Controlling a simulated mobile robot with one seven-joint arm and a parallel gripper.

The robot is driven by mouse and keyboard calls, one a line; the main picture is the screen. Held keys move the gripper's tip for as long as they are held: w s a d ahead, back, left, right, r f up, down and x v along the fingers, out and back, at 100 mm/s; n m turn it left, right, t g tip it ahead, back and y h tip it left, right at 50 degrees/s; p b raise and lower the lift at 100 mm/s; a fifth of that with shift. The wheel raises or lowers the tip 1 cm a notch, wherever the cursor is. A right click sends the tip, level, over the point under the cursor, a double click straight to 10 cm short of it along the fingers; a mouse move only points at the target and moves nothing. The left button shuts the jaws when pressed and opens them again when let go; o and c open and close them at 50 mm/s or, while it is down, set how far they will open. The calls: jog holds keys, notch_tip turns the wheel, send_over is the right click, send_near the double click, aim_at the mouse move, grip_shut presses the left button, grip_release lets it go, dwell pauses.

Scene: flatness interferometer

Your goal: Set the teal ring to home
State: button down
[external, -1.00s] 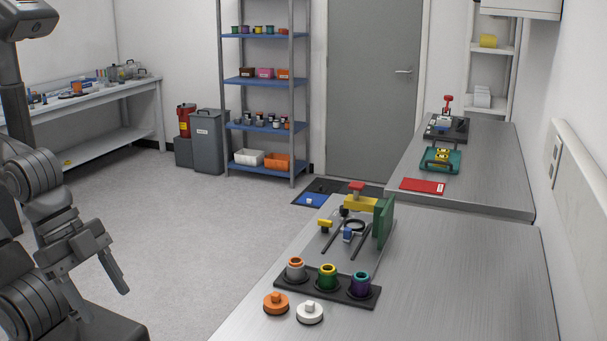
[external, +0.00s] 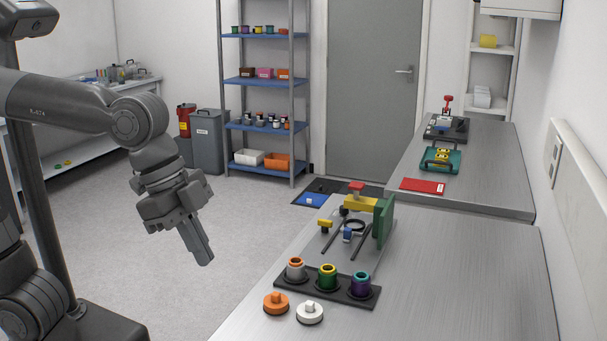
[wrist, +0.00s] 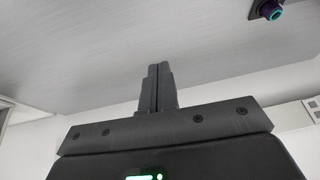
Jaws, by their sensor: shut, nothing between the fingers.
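The teal ring (external: 361,275) is the rim on top of a purple cylinder (external: 360,289) at the right end of a black rack on the near bench. The purple piece with its teal rim also shows at the top right edge of the wrist view (wrist: 271,10). My gripper (external: 206,258) hangs in the air left of the bench, well apart from the ring, fingers pointing down. In the wrist view my gripper (wrist: 159,68) has its fingers together and empty. No marking for home can be made out.
The black rack (external: 343,293) also holds a grey cylinder with an orange rim (external: 296,270) and a green one with a yellow rim (external: 327,277). An orange knob (external: 276,303) and a white knob (external: 309,312) lie in front. The fixture's green plate (external: 383,222) stands behind. The bench's right side is clear.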

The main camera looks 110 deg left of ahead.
jog(key=w+a, duration=0.6)
jog(key=a, duration=0.1)
jog(key=g, duration=0.1)
send_over(361, 277)
jog(key=s, duration=0.4)
notch_tip(361, 277, down, 6)
jog(key=x, duration=0.8)
jog(key=s+x, duration=0.1)
jog(key=x, duration=0.4)
jog(key=shift+d+f, duration=0.15)
jog(key=shift+d, duration=0.05)
jog(key=shift+f, duration=0.45)
